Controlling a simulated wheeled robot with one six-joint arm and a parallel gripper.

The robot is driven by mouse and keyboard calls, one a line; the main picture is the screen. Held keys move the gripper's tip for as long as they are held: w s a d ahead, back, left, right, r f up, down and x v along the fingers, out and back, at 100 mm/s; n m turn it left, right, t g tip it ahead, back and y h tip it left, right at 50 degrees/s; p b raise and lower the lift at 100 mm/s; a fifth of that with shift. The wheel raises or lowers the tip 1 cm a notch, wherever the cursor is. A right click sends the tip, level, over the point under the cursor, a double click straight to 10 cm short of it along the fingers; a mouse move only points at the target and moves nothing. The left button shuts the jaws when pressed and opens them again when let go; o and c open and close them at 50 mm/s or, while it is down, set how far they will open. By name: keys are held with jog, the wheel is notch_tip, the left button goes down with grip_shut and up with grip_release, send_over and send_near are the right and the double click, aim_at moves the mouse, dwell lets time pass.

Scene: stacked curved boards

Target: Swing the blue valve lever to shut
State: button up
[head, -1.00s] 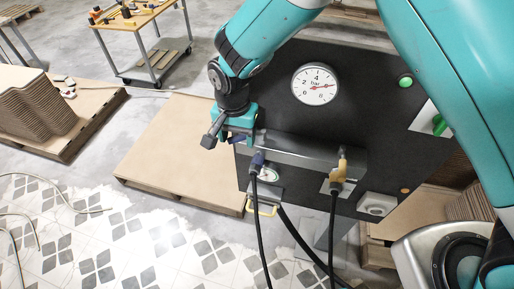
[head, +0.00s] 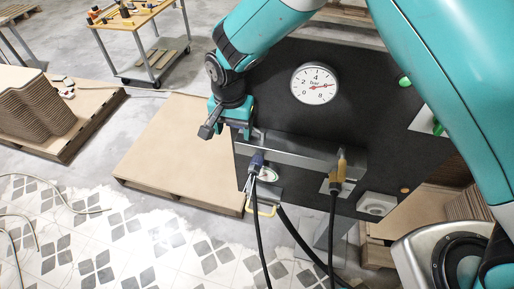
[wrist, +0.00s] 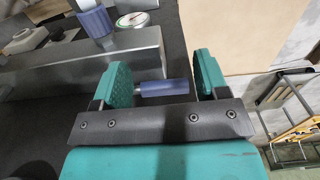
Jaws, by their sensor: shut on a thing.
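My gripper (head: 231,117) is at the upper left end of the grey metal manifold (head: 300,150) on the dark panel. In the wrist view, its two teal pads (wrist: 165,85) stand on either side of the blue valve lever (wrist: 167,88), and the jaws are shut on it. The lever shows as a blue grip on a short grey rod, lying crosswise between the pads. In the head view my gripper mostly hides the lever. A round pressure gauge (head: 314,84) with a red needle sits above the manifold.
A blue hose fitting (head: 257,161) and a yellow fitting (head: 340,164) stand on the manifold, with black hoses hanging down. A wooden pallet board (head: 170,150) lies left of the panel. A tool cart (head: 150,25) stands behind.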

jog(key=shift+w+r+p, duration=0.2)
jog(key=shift+r+p, duration=0.4)
jog(key=shift+r, duration=0.35)
jog(key=shift+w+r+p, duration=0.15)
jog(key=shift+r+p, duration=0.4)
jog(key=shift+r, duration=0.35)
jog(key=shift+c, duration=0.4)
jog(key=r, duration=0.1)
jog(key=r+p, duration=0.2)
jog(key=shift+s+r, duration=0.15)
jog(key=shift+s, duration=0.1)
jog(key=s+d+r+n+y+b, duration=0.2)
jog(key=s+d+r+n+b, duration=0.4)
jog(key=d+r, duration=0.4)
jog(key=s+d+n+y+b, duration=0.1)
jog(key=s+d+n, duration=0.1)
jog(key=s, duration=0.6)
jog(key=s+d+r+n+y+b, duration=0.1)
jog(key=s+d+n, duration=0.2)
jog(key=s+d, duration=0.2)
jog(key=s, duration=0.3)
jog(key=shift+s+r+b, duration=0.3)
jog(key=shift+s+b, duration=0.05)
jog(key=shift+b, duration=0.05)
